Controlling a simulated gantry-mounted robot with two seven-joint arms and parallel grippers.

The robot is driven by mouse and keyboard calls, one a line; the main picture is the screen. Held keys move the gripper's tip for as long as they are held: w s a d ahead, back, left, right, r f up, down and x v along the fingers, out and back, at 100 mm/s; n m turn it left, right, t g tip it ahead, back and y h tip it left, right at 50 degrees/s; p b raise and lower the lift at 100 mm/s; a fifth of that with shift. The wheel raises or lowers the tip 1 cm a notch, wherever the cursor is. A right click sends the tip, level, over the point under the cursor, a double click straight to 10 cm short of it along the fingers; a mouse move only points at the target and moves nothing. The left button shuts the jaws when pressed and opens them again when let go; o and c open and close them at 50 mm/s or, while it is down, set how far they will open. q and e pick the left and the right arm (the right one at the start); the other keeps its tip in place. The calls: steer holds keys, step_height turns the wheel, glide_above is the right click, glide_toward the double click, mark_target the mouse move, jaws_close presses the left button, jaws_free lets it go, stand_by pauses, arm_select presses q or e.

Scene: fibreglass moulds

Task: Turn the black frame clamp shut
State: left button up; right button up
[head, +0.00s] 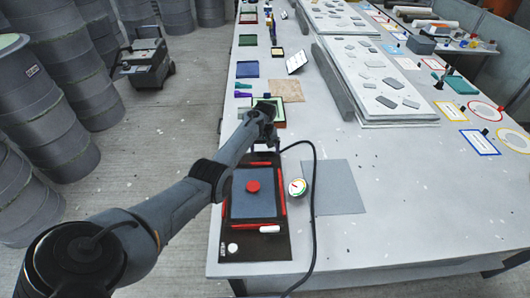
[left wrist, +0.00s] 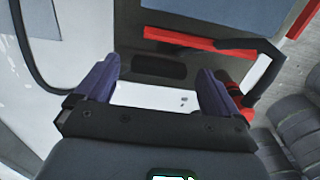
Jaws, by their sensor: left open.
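The black frame (head: 280,243) lies flat on the grey table, around a blue panel with a red knob (head: 253,187). Red clamp bars (head: 225,213) lie along its sides. In the left wrist view a red clamp bar (left wrist: 185,39) lies along the frame edge, and a red and black clamp lever (left wrist: 262,73) angles down beside my right-hand finger. My left gripper (head: 263,147) is at the frame's far edge, partly hidden by its own wrist. In the left wrist view the gripper (left wrist: 155,90) is open with nothing between its fingers. Whether a finger touches the lever I cannot tell.
A round gauge (head: 297,187) and a black hose (head: 314,200) lie right of the frame, by a grey sheet (head: 338,187). A green-framed mould (head: 276,104) sits beyond my wrist. Drums (head: 60,75) stand on the floor at left. The table's front right is clear.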

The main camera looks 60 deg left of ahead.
arm_select(q)
steer(key=shift+f, duration=0.35)
steer(key=c, duration=1)
steer(key=shift+c, duration=0.2)
